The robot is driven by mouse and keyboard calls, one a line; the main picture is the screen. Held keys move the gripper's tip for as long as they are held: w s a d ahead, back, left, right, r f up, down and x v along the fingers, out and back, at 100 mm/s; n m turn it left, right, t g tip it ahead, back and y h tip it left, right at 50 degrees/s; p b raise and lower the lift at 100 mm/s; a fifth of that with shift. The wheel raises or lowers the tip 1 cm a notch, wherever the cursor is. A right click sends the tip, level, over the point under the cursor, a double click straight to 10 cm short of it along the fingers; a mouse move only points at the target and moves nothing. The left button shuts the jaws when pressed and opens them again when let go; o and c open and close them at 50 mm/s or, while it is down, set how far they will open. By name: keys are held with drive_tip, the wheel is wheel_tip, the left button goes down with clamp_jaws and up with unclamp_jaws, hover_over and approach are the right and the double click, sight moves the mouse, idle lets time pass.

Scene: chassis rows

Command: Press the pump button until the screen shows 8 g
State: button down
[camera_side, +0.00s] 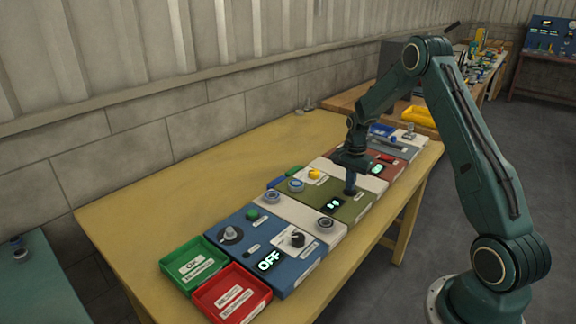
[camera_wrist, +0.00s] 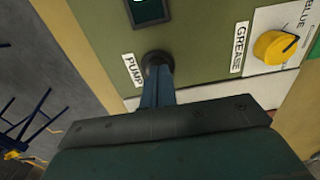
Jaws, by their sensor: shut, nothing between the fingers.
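The pump button (camera_wrist: 158,58) is a dark round button on an olive-green panel (camera_wrist: 95,25), beside a white PUMP label (camera_wrist: 131,69). My gripper (camera_wrist: 156,80) is shut and empty, its fingertips at the button and covering part of it. I cannot tell whether they touch or press it. In the side view my gripper (camera_side: 350,188) points down onto the olive panel, hiding the button. The panel's small dark screen (camera_side: 333,205) shows pale digits too small to read surely. The wrist view shows only the screen's edge (camera_wrist: 149,12).
A yellow knob (camera_wrist: 275,47) sits near the GREASE label (camera_wrist: 238,47). A blue panel (camera_side: 225,256) with an OFF display (camera_side: 269,261), green tray (camera_side: 193,265) and red tray (camera_side: 232,294) lie toward the front. The table's left side is clear.

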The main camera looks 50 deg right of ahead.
wheel_tip(320, 180, up, 13)
drive_tip(key=shift+r, duration=0.15)
idle(0.4)
drive_tip(key=shift+w+r, duration=0.1)
idle(0.5)
drive_tip(key=s+a+r+n+t, duration=0.1)
drive_tip(key=s+a+r+n, duration=0.3)
drive_tip(key=a+r, duration=0.4)
drive_tip(key=s+a+r+n+t, duration=0.2)
drive_tip(key=s+a+r+n, duration=0.25)
drive_tip(key=a, duration=0.45)
drive_tip(key=s+a+n+t, duration=0.2)
drive_tip(key=s+a+n, duration=0.7)
drive_tip(key=s, duration=0.6)
drive_tip(key=shift+s+a+r+t, duration=0.3)
drive_tip(key=shift+a+r, duration=0.15)
drive_tip(key=shift+a, duration=0.75)
